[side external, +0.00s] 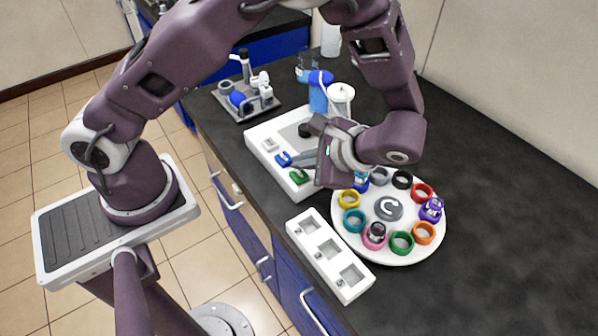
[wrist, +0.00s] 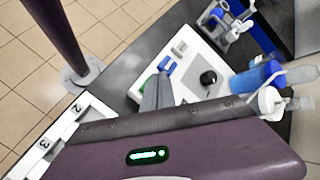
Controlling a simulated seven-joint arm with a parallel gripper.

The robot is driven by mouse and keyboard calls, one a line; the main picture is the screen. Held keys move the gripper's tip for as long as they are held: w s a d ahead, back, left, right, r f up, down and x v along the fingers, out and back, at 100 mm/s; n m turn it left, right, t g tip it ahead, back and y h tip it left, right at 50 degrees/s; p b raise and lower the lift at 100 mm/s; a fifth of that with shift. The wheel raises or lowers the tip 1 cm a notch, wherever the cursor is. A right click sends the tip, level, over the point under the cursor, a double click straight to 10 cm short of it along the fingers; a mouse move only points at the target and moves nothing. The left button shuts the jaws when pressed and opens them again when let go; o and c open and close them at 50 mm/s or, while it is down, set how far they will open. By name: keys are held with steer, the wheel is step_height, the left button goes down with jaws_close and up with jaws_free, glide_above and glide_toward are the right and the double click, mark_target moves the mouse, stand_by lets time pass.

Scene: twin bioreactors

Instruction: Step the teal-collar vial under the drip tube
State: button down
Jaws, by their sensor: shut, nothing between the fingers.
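The round white carousel (side external: 340,238) carries a ring of coloured collars around a grey hub with a curved arrow (side external: 388,208). Its teal collar (side external: 354,221) is at the left and appears empty. Dark-capped vials show at the pink collar (side external: 376,232) and the purple collar (side external: 432,208). My gripper (side external: 292,159) is shut and empty above the white console (side external: 262,141), its tips close to a blue lever (side external: 283,159); contact is unclear. In the wrist view my gripper (wrist: 158,78) is beside that blue part (wrist: 166,64). I cannot identify the drip tube; my arm hides part of the area.
A green lever (side external: 299,177) and black knob (wrist: 208,77) are on the console. A blue bottle (side external: 318,95) and white vessel (side external: 340,97) stand behind it. A white numbered three-well block (side external: 330,255) lies in front. The right side of the black bench (side external: 510,240) is clear.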

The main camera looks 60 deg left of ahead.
mark_target(303, 177)
steer(key=shift+r, duration=2.5)
steer(key=s+a+r+n+t+h, duration=0.2)
steer(key=s+r+n+t+h, duration=0.4)
steer(key=s+r+h, duration=0.3)
steer(key=s+r+t, duration=0.1)
steer(key=s+r, duration=0.3)
steer(key=r, duration=0.2)
steer(key=shift+s+a+r+n+t, duration=0.25)
steer(key=shift+s+n+t, duration=0.05)
steer(key=shift+s, duration=0.05)
